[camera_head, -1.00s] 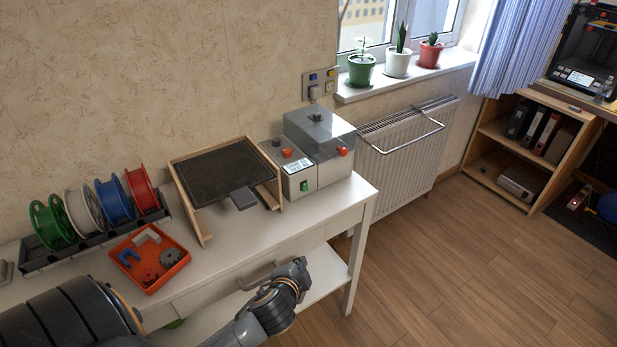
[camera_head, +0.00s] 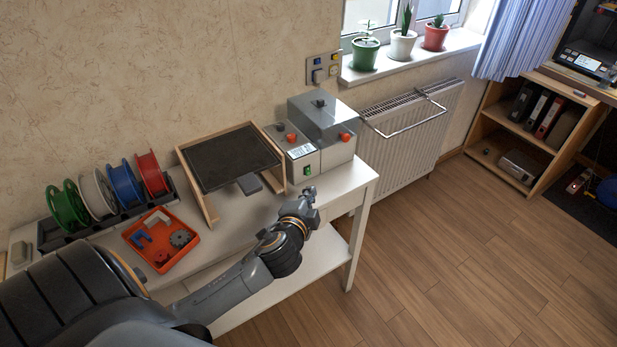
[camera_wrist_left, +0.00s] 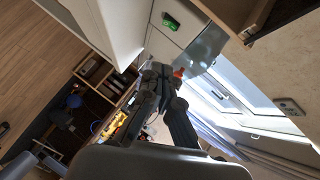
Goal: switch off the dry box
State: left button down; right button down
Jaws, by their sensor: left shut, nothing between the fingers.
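The dry box (camera_head: 325,140) is a light grey unit with a smoky lid at the right end of the white table. It has a small display, red knobs and a green switch (camera_head: 308,170) low on its front. The green switch (camera_wrist_left: 170,21) also shows near the top of the left wrist view, with a red knob (camera_wrist_left: 178,72) beyond the fingers. My left gripper (camera_head: 309,194) is just in front of and below the switch, apart from it as far as I can tell. It is shut and empty. My right gripper is not in view.
A wooden frame with a dark panel (camera_head: 232,158) stands left of the dry box. An orange tray (camera_head: 190,262) and several spools (camera_head: 125,185) are further left. A radiator (camera_head: 405,140) is to the right. The wooden floor in front is clear.

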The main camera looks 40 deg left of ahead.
aim_at(308, 171)
pick_arm(q)
jog(key=x, duration=0.7)
jog(key=shift+w, duration=0.1)
jog(key=shift+w+a+f, duration=0.2)
jog(key=shift+a+f, duration=0.1)
jog(key=shift+a, duration=0.25)
jog(key=shift+w+a+f, duration=0.25)
jog(key=shift+a+f, duration=0.05)
jog(key=shift+a, duration=0.2)
jog(key=shift+w+a+f+p, duration=0.25)
jog(key=shift+a+f+p, duration=0.1)
jog(key=shift+a, duration=0.3)
